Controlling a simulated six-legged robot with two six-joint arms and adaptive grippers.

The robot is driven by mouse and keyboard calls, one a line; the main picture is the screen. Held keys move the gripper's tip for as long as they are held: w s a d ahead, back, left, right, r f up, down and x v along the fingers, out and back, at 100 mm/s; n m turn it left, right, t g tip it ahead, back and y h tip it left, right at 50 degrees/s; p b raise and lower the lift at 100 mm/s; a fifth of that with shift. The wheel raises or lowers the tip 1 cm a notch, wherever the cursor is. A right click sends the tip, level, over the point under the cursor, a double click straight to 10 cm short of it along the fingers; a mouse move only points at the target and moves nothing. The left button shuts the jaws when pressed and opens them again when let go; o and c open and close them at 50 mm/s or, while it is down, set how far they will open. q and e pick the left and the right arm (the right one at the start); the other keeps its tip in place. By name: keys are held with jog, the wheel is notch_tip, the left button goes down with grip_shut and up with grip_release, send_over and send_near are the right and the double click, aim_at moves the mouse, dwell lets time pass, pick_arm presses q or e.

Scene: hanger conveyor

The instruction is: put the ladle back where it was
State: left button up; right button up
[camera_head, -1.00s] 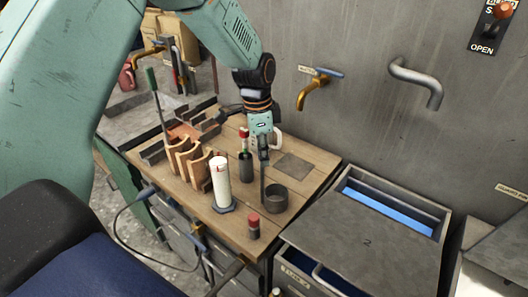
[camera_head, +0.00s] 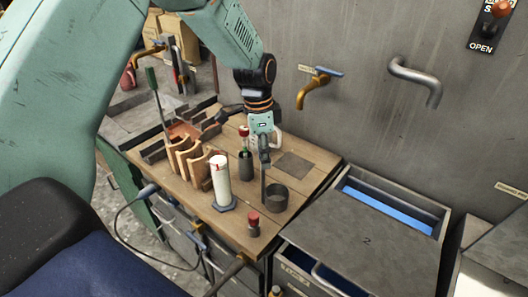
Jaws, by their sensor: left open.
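The ladle (camera_head: 277,199) looks like a dark round cup with a thin upright handle (camera_head: 264,184) on its left side. It stands on the wooden bench top (camera_head: 315,180), near the right edge. My left gripper (camera_head: 265,161) points down right at the top of the handle. Its jaws are open, and the handle's upper end is hidden by the fingers. I cannot tell whether the fingers touch it. My right gripper is not in view.
A white cylinder (camera_head: 221,181), a red-capped bottle (camera_head: 254,223), a dark holder (camera_head: 246,168) with a green-and-red item, and a wooden rack (camera_head: 190,162) stand nearby. A grey bin (camera_head: 366,240) adjoins the bench at right.

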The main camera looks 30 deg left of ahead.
pick_arm(q)
jog(key=r, duration=1.2)
jog(key=shift+s+a, duration=0.3)
jog(key=shift+a, duration=0.1)
jog(key=shift+w+a, duration=0.1)
jog(key=shift+a, duration=0.05)
jog(key=shift+r, duration=0.1)
